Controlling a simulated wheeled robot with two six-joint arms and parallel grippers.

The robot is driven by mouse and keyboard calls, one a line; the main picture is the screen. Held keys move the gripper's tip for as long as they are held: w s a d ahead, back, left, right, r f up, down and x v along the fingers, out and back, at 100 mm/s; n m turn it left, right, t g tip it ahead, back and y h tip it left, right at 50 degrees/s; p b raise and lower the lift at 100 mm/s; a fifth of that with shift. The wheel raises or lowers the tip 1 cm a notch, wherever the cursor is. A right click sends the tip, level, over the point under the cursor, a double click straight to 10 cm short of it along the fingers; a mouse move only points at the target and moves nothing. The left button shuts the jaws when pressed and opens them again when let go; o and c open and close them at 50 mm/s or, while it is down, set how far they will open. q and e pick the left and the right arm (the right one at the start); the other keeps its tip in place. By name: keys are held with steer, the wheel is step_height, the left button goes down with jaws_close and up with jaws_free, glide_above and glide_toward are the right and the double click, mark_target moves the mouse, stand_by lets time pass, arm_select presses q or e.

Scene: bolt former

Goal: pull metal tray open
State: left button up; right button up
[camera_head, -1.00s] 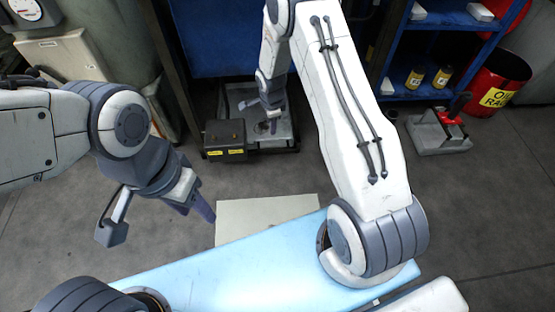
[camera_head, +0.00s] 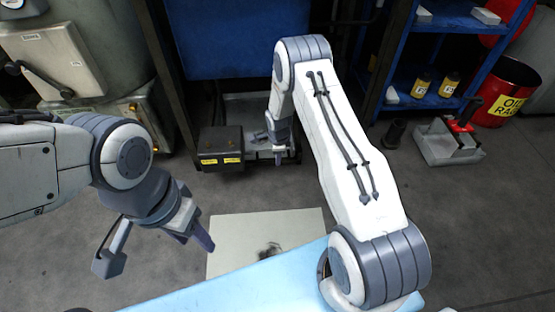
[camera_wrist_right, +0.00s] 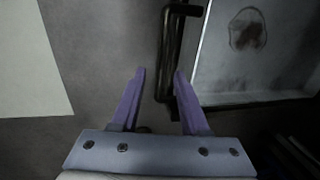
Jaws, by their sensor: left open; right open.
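The metal tray (camera_wrist_right: 225,60) is a grey shallow pan with a dark stain, at the right of the right wrist view. In the head view, a strip of it (camera_head: 243,108) shows under the blue machine, partly hidden by my right arm. A black bar handle (camera_wrist_right: 173,45) runs along the tray's near side. My right gripper (camera_wrist_right: 161,73) is open, with the handle showing between its purple fingers; contact cannot be told. In the head view my right gripper (camera_head: 279,155) is at the tray's front. My left gripper (camera_head: 190,241) is open and empty above the floor.
A black box with yellow labels (camera_head: 222,148) stands beside the tray. A pale plate (camera_head: 235,229) with a dark smudge lies on the floor. Blue shelves (camera_head: 449,25), a red bin (camera_head: 497,100) and a grey-red device (camera_head: 447,140) are at right. Grey floor is clear between.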

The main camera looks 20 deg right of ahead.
steer(key=shift+f, duration=0.1)
jaws_close()
stand_by(1.5)
